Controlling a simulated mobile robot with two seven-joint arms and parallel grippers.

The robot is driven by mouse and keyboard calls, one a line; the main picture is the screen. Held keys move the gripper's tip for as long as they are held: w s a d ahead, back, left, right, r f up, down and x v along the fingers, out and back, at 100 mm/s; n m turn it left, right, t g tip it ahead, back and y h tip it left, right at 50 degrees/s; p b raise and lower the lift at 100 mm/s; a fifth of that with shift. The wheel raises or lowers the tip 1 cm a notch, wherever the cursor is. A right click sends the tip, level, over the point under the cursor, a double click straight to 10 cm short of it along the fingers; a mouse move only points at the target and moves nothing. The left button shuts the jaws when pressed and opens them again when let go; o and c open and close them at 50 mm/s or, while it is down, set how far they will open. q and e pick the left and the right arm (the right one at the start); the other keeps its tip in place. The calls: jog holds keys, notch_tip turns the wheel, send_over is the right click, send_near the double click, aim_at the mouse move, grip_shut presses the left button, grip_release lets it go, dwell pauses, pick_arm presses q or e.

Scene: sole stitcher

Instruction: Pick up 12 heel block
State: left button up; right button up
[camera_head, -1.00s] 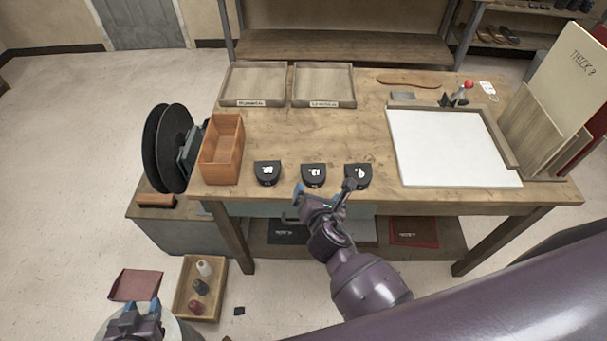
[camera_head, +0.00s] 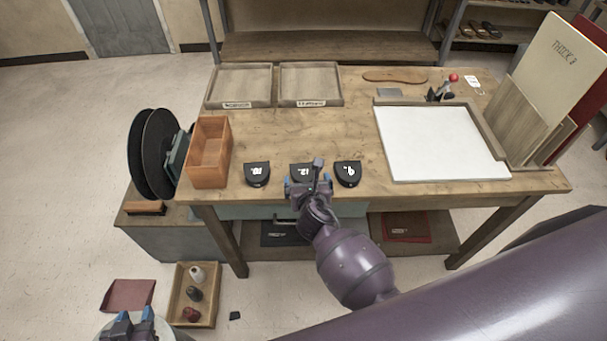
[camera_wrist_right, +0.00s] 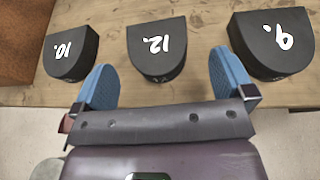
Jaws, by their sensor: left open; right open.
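The 12 heel block (camera_head: 300,170) is a black, rounded block marked "12." in white near the table's front edge. It is partly hidden by my right gripper in the head view. My right gripper (camera_head: 308,185) is open and empty just in front of it. In the right wrist view the 12 heel block (camera_wrist_right: 156,48) sits centred beyond the blue fingertips of my right gripper (camera_wrist_right: 165,85), not between them. The 10 heel block (camera_head: 257,174) is to its left and the 9 heel block (camera_head: 348,173) to its right. My left gripper (camera_head: 135,322) is open at the bottom left, away from the table.
A wooden box (camera_head: 209,153) stands left of the blocks. A white board (camera_head: 440,143) lies on the right of the table (camera_head: 290,130). Two labelled trays (camera_head: 240,104) (camera_head: 310,102) are at the back. The table behind the blocks is clear.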

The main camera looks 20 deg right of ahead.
aim_at(303, 172)
jog(key=x, duration=0.3)
jog(key=shift+w+a+f+b, duration=0.1)
jog(key=shift+w+a+b, duration=0.05)
jog(key=shift+w+b, duration=0.25)
jog(key=shift+w+f, duration=0.1)
jog(key=shift+w, duration=0.35)
jog(key=shift+c, duration=0.3)
